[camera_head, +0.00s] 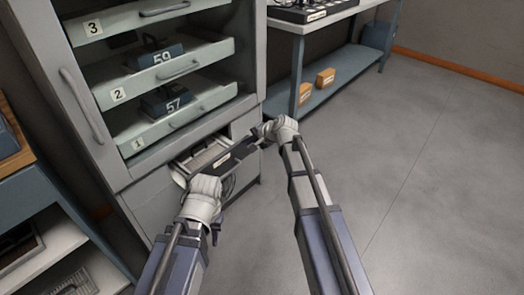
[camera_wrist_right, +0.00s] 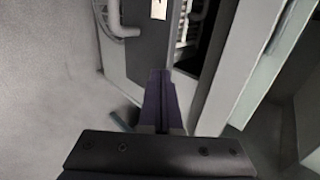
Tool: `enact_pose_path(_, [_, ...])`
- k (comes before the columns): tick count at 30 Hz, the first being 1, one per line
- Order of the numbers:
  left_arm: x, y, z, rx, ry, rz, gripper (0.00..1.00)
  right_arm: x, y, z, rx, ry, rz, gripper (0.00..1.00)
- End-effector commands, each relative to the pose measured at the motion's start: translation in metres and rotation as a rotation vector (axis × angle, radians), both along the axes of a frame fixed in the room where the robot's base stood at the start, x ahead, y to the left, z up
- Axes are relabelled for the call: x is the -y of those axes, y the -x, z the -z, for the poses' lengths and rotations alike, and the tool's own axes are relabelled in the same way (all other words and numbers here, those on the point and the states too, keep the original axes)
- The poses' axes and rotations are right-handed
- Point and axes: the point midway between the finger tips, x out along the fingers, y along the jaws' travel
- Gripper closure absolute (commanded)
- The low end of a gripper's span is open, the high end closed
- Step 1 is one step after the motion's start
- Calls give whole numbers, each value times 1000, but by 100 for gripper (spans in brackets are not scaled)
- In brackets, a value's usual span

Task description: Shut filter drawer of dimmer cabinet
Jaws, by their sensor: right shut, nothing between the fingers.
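The dimmer cabinet (camera_head: 135,175) stands at the left, and its low filter drawer (camera_head: 240,156) is partly pulled out. A pale slatted filter (camera_head: 207,154) shows inside. My right gripper (camera_head: 254,140) is at the right end of the drawer's dark front. In the right wrist view its shut, empty fingers (camera_wrist_right: 161,82) point at the dark drawer front (camera_wrist_right: 146,52), close to its edge; I cannot tell whether they touch. My left gripper (camera_head: 203,190) is in front of the drawer's left end, its fingers hidden by the hand.
Above, pull-out shelves numbered 1 to 3 hold dimmer units such as 57 (camera_head: 168,100) and 59 (camera_head: 157,55). A blue-legged bench (camera_head: 300,75) with small orange boxes (camera_head: 325,77) stands behind right. A shelf unit (camera_head: 50,235) is at left. The floor at right is clear.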

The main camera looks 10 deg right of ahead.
Motion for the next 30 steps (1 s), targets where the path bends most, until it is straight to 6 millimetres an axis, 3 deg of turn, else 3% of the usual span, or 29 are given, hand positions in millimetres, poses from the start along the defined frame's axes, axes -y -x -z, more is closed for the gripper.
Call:
enact_pose_path(1, [0,0,0,0,0,0,72,-9,-16,0,1,1,-4,100])
enact_pose_path(3, [0,0,0,0,0,0,72,-19,-29,0,1,2,-2,100])
enact_pose_path(12, [0,0,0,0,0,0,72,-50,-69,0,1,2,-1,100])
enact_pose_path(19, [0,0,0,0,0,0,72,-62,-81,0,1,1,0,100])
enact_pose_path(30, [0,0,0,0,0,0,72,-65,-85,0,3,-1,0,100])
